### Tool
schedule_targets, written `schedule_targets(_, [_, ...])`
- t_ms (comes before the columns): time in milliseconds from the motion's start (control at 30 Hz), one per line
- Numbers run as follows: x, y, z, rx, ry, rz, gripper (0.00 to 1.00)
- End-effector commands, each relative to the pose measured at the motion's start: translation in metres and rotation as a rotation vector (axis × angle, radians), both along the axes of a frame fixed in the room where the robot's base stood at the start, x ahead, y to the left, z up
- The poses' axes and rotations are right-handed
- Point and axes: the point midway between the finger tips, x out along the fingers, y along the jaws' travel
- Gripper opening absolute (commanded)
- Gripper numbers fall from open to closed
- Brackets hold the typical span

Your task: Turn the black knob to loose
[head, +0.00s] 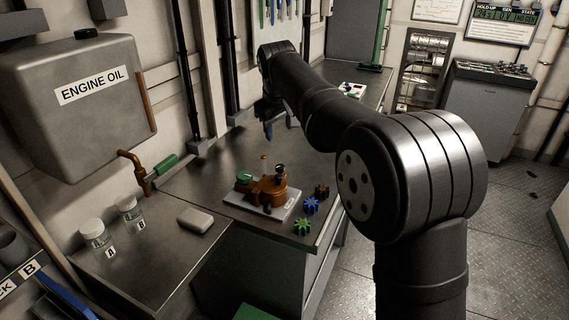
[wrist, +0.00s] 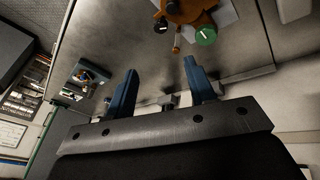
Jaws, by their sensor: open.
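An orange-brown housing (head: 268,190) sits on a pale plate on the steel bench. A black knob (head: 280,168) stands on its top, and a green knob (head: 245,176) is at its left. In the wrist view the black knob (wrist: 161,27) has a white mark, and so does the green knob (wrist: 206,37). A thin copper-coloured stem (wrist: 177,42) lies between them. My gripper (head: 268,130) hangs behind the housing in the head view. In the wrist view its blue fingers (wrist: 160,68) are spread and empty, apart from the knobs. The black knob's setting cannot be read.
Blue (head: 312,205), green (head: 302,225) and dark (head: 321,191) star-shaped pieces lie right of the housing. A grey block (head: 195,220) and two labelled jars (head: 98,236) stand at the left. The bench behind the housing is mostly bare. An engine oil tank (head: 85,105) hangs on the wall.

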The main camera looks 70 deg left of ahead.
Motion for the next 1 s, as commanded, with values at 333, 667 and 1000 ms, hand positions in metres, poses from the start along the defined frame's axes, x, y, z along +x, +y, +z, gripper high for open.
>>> schedule_targets(333, [-0.009,0.005,-0.005,0.077,0.175,-0.582,0.5])
schedule_targets(667, [-0.01,0.008,-0.011,0.108,0.229,-0.769,0.5])
schedule_targets(1000, [0.002,0.028,-0.069,0.105,0.228,-0.769,0.5])
